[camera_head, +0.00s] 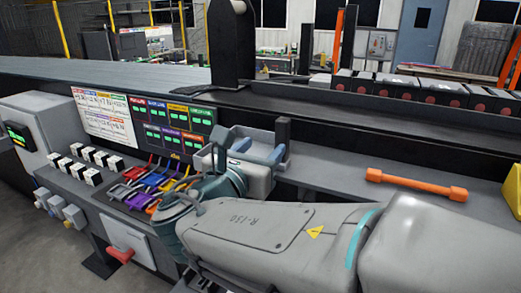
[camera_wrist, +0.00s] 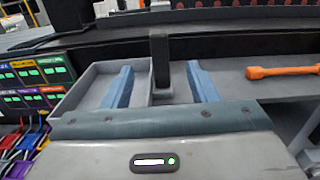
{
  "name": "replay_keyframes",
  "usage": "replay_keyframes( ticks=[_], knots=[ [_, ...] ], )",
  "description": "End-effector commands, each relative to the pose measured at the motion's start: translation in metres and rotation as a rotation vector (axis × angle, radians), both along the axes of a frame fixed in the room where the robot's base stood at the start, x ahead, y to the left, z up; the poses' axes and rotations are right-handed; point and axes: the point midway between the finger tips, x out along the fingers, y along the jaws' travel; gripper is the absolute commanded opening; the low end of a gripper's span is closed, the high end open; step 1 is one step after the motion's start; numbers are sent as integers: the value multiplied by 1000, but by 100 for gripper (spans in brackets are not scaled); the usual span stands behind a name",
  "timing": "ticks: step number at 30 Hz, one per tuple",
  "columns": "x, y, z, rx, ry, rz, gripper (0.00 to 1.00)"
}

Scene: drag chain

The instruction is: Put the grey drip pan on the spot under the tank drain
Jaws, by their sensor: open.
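The grey drip pan (camera_wrist: 82,78) is a shallow open tray on the grey ledge, left of centre in the wrist view. In the head view, part of it (camera_head: 262,136) shows behind my gripper (camera_head: 257,149), which hides much of it. My gripper is open, with two blue fingers in the wrist view (camera_wrist: 160,67). The left finger overlaps the pan's inside, and the right finger appears outside its right wall. I cannot tell how far the fingers are above the ledge. I cannot make out the tank drain or the spot under it.
A dark post (camera_head: 283,137) stands close to the pan's right side. An orange bar (camera_head: 415,184) lies on the ledge to the right. A panel with coloured labels (camera_head: 172,130) and several coloured cables (camera_head: 158,182) is at left. Bare ledge (camera_head: 335,172) lies between post and bar.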

Motion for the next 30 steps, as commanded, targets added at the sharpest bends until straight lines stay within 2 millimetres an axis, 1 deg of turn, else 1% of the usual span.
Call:
replay_keyframes(
  ticks=[3, 9, 14, 17, 21, 24, 27, 30],
  knots=[
    [24, -10, 2, 0, 3, -7, 53],
    [57, -22, 2, 3, 2, -6, 53],
    [67, -25, 1, 4, 3, -4, 53],
    [76, -28, 3, 3, 3, -5, 53],
    [97, -33, 6, 4, 4, -7, 53],
    [109, -37, 5, 5, 4, -5, 53],
    [116, -40, 4, 4, 3, -5, 53],
    [117, -40, 3, 5, 1, -4, 53]
  ],
)
